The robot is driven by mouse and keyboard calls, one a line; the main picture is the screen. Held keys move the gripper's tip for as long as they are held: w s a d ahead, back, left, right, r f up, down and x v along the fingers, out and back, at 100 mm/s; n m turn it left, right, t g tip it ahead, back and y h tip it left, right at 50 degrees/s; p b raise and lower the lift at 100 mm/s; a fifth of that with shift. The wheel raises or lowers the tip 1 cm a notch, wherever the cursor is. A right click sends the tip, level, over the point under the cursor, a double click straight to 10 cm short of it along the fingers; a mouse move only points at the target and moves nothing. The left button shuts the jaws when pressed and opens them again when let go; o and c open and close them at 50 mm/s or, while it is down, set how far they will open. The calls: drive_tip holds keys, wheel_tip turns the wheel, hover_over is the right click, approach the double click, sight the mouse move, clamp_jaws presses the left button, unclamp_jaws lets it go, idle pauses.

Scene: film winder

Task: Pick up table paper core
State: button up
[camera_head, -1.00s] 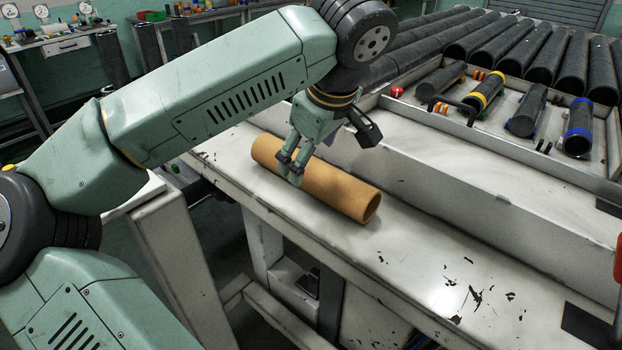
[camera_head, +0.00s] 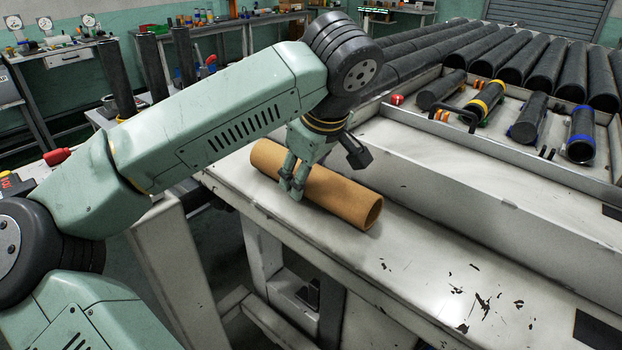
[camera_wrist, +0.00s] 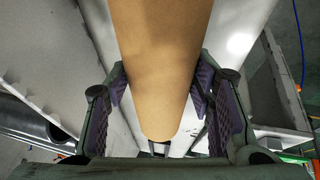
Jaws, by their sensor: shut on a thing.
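The paper core (camera_head: 340,195) is a brown cardboard tube with an open right end. It lies lengthwise over the white table (camera_head: 430,260) in the head view; whether it touches the top I cannot tell. My gripper (camera_head: 293,186) reaches down over the tube from above, left of its middle. In the wrist view the paper core (camera_wrist: 160,60) runs between the purple-padded fingers of my gripper (camera_wrist: 160,100), which are shut on its sides. The far finger side is hidden behind the tube in the head view.
A raised white ledge (camera_head: 470,165) runs behind the tube. Beyond it a tray holds black cylinders, one with yellow bands (camera_head: 484,100) and one with blue bands (camera_head: 580,135). Black rollers (camera_head: 545,65) line the back. The table right of the tube is clear.

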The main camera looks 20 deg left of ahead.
drive_tip(key=c, duration=0.5)
drive_tip(key=shift+r, duration=0.15)
